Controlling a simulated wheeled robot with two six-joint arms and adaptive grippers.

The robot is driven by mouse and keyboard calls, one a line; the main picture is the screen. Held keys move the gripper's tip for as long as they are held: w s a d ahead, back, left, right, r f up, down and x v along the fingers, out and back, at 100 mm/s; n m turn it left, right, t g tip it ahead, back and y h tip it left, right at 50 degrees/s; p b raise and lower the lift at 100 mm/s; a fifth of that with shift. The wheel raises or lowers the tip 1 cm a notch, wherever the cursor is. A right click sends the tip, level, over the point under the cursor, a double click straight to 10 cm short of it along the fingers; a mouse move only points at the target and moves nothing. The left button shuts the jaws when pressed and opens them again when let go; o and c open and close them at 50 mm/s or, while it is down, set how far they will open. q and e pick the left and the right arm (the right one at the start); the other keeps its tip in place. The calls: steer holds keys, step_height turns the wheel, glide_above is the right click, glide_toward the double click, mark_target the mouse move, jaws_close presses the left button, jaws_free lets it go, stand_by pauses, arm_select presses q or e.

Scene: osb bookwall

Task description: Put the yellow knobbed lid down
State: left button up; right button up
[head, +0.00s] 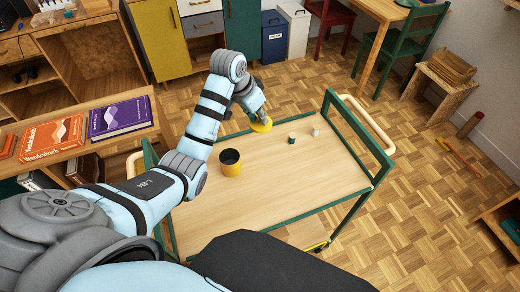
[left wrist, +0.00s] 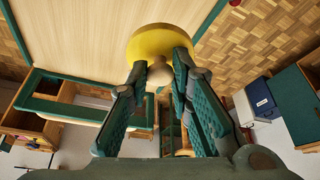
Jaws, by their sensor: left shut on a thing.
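The yellow knobbed lid (head: 262,126) is at the far edge of the wood-topped cart (head: 270,190) in the head view. My left gripper (head: 257,113) is shut on its knob. In the left wrist view the lid (left wrist: 150,40) shows its knob (left wrist: 160,73) between the two fingers (left wrist: 158,85). The lid overlaps the cart's edge and the floor there; I cannot tell whether it touches the top. A yellow cup with a dark inside (head: 231,169) stands on the cart, nearer me. My right gripper is not in view.
Two small items, one dark and white (head: 292,138) and one pale (head: 315,132), stand right of the lid. Green rails (head: 358,138) rise at the cart's ends. A shelf with books (head: 120,117) is at left.

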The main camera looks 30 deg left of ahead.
arm_select(q)
step_height(320, 180, down, 15)
steer(key=b, duration=0.2)
steer(key=shift+r+b, duration=0.2)
steer(key=shift+b, duration=0.2)
steer(key=shift+f, duration=0.1)
steer(key=o, duration=0.9)
steer(key=shift+o, duration=0.2)
steer(key=p+v, duration=0.3)
steer(key=v, duration=0.9)
steer(key=shift+p, duration=0.3)
steer(key=shift+w+d, duration=0.1)
